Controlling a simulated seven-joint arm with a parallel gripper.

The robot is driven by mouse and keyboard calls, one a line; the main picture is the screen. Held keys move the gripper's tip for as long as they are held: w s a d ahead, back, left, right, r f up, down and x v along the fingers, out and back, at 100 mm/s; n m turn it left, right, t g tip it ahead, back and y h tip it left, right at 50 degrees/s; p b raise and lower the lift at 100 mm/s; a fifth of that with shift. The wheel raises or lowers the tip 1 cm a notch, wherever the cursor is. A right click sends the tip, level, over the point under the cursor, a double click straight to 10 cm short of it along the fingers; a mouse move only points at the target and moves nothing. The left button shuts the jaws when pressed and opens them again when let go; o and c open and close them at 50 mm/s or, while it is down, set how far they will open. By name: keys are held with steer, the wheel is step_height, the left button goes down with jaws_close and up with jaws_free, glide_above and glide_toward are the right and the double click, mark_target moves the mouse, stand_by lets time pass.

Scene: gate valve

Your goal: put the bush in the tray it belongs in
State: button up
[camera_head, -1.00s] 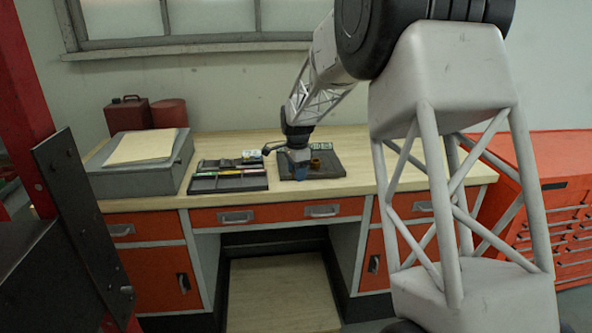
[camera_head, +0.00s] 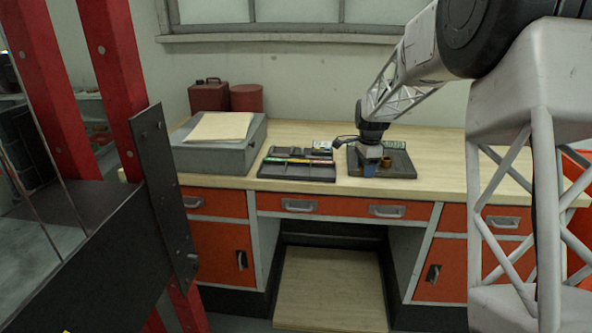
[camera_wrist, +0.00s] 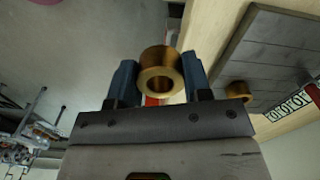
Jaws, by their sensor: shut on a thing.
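My gripper (camera_head: 369,166) is shut on a brass bush (camera_wrist: 157,57), a thick ring held between the two blue fingers in the wrist view. In the head view the held bush cannot be made out. A second brass bush (camera_wrist: 238,90) sits on the flat dark grey tray (camera_wrist: 262,60), to the right of the fingers; it also shows in the head view (camera_head: 386,162). In the head view my gripper overlaps this right tray (camera_head: 405,170). A left dark tray (camera_head: 297,178) has compartments holding coloured items. Small labels stand behind the trays (camera_head: 322,145).
The trays lie on a pale wooden workbench (camera_head: 450,165) with orange drawers (camera_head: 345,208). A grey box (camera_head: 212,155) with a paper-coloured top stands at the left, before red cans (camera_head: 246,98). A red-framed structure (camera_head: 118,90) stands near at left.

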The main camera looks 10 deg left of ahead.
steer(key=s+a+n, duration=0.1)
steer(key=a+n, duration=0.2)
steer(key=a, duration=0.6)
steer(key=s+a+f+n, duration=0.1)
steer(key=s+a+n, duration=0.1)
steer(key=a, duration=0.7)
steer(key=s+a+n, duration=0.1)
steer(key=a+n, duration=0.2)
steer(key=a, duration=0.6)
steer(key=shift+s+f+n, duration=0.25)
steer(key=shift+f+n, duration=0.05)
steer(key=shift+n, duration=0.1)
glide_above(272, 171)
steer(key=shift+f, duration=0.75)
steer(key=shift+f, duration=1.75)
steer(key=shift+f, duration=0.1)
